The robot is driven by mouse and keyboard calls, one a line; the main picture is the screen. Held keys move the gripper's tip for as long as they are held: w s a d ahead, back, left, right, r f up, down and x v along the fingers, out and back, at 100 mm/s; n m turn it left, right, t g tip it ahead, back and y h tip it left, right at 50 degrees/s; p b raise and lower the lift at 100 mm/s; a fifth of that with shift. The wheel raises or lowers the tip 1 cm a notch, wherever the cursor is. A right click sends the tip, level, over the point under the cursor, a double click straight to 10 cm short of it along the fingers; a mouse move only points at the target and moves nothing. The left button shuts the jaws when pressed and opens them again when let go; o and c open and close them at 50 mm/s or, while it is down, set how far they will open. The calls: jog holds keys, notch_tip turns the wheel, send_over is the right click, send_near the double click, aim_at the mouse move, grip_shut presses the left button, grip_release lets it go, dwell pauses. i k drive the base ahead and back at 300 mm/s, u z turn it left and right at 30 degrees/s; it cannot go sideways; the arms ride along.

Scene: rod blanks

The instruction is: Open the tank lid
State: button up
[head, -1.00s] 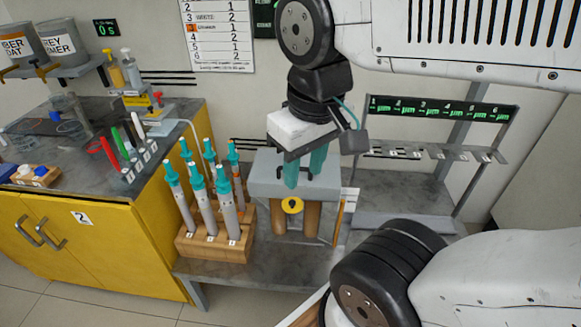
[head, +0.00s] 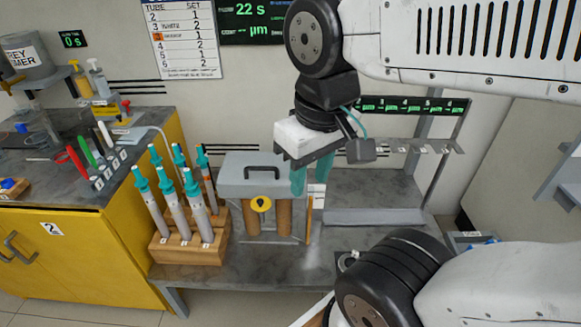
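The tank (head: 273,232) stands on the grey bench, with clear-looking sides and brown cylinders visible inside. Its grey lid (head: 235,182) lies flat on top and looks closed. A dark handle (head: 262,170) rises from the lid. My gripper (head: 311,173) points down at the lid's right end, to the right of the handle. Its two teal fingers look apart with nothing between them. The left finger overlaps the lid's right edge in the picture; I cannot tell if it touches.
A wooden rack (head: 187,250) with several teal-capped tubes stands close left of the tank. A metal rack (head: 415,146) with numbered displays stands behind right. A yellow cabinet (head: 75,262) is at left. The bench front is mostly clear.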

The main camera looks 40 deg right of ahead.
aim_at(247, 174)
jog(key=z, duration=0.45)
jog(key=k, duration=1)
jog(key=u, duration=0.2)
jog(key=i, duration=0.55)
jog(key=u, duration=0.5)
jog(key=i, duration=1)
jog(key=z, duration=0.4)
